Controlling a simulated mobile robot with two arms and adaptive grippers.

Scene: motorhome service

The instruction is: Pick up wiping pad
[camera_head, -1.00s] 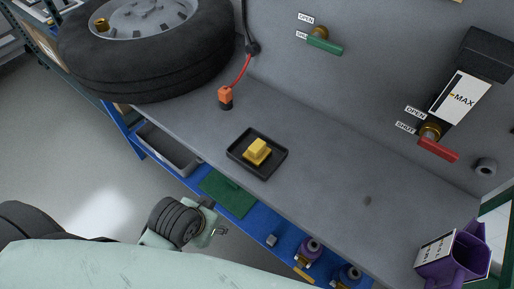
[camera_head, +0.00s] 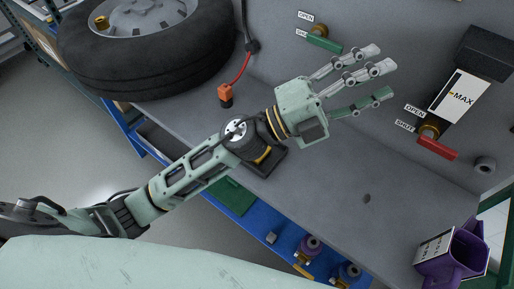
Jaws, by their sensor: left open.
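My left gripper (camera_head: 361,81) is open and empty, its fingers spread toward the upper right, over the back of the grey bench and in front of the grey back panel. Its arm crosses the bench from the lower left. The arm covers most of the black tray; only a dark corner of the tray (camera_head: 271,166) shows below the wrist. The yellow wiping pad in the tray is hidden behind the arm now. My right gripper is not in view.
A large tyre (camera_head: 150,70) lies at the upper left. An orange connector (camera_head: 225,93) stands on the bench (camera_head: 360,165). A green valve handle (camera_head: 322,42) and a red one (camera_head: 437,148) stick out of the panel. A purple jug (camera_head: 450,262) stands at the lower right.

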